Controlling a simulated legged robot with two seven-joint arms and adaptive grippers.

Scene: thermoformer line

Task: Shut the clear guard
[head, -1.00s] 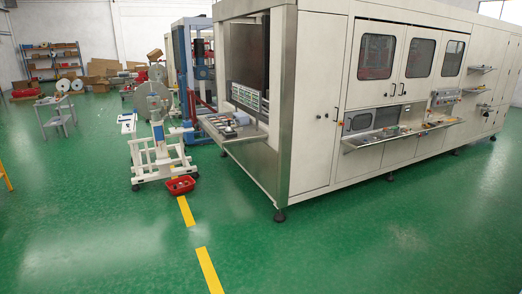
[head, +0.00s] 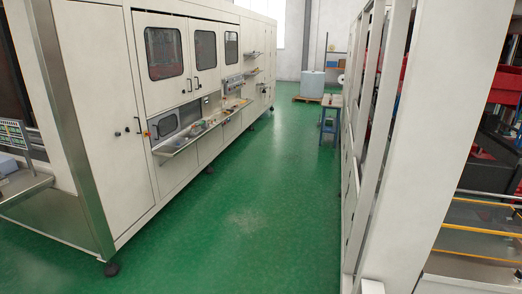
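The long cream machine (head: 95,110) stands on the left in the head view. Its front has several dark-windowed doors (head: 167,52), which look closed. Below them is a low grey-framed opening with a small clear-windowed panel (head: 164,128) above a steel shelf (head: 178,144). I cannot tell for certain which panel is the clear guard, nor whether it is open. Neither of my grippers is in view.
A green floor aisle (head: 245,215) runs clear between the cream machine and a second pale machine frame (head: 425,140) on the right.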

